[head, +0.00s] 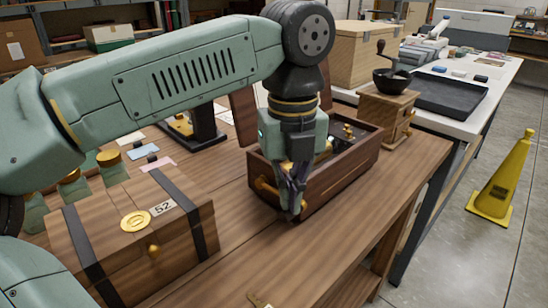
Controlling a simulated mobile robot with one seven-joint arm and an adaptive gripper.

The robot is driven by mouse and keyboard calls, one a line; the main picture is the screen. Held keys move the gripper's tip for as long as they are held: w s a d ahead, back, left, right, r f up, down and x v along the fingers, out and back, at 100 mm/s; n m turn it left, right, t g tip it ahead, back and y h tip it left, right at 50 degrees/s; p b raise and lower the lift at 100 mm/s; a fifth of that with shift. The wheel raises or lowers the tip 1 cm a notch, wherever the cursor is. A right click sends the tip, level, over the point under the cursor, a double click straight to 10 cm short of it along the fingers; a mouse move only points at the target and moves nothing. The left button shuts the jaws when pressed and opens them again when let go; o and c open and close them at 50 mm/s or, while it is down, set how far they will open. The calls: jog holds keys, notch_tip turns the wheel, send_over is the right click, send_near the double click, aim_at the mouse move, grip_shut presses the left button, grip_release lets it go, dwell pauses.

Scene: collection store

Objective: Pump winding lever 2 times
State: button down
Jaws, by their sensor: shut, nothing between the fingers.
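An open dark wooden box (338,182) stands on the wooden bench, its raised lid (243,115) at the back left. Brass parts show inside it, partly hidden by my arm. A brass-coloured piece (266,191) sticks out at the box's left end, beside my fingers; it may be part of the winding lever, but I cannot tell. My gripper (293,212) points down at the box's near left corner, shut and empty. Its fingers overlap the corner in the picture, and I cannot tell whether they touch anything. The fingers and wrist hide part of the box end.
A strapped wooden chest (130,240) with a tag and round brass plate stands at the front left. A coffee grinder (388,106) stands behind the box to the right. Green jars with brass lids (110,167) stand at the left. The bench front is mostly clear.

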jog(key=shift+r, duration=0.15)
jog(key=r+p, duration=0.3)
jog(key=shift+w+a+r, duration=0.3)
jog(key=shift+a, duration=0.05)
jog(key=shift+r, duration=0.1)
jog(key=r+p, duration=0.1)
jog(key=w+a+r+p, duration=0.1)
jog(key=shift+w+a+r+p, duration=0.1)
jog(key=shift+w+r+p, duration=0.05)
jog(key=shift+r+p, duration=0.2)
dwell(0.4)
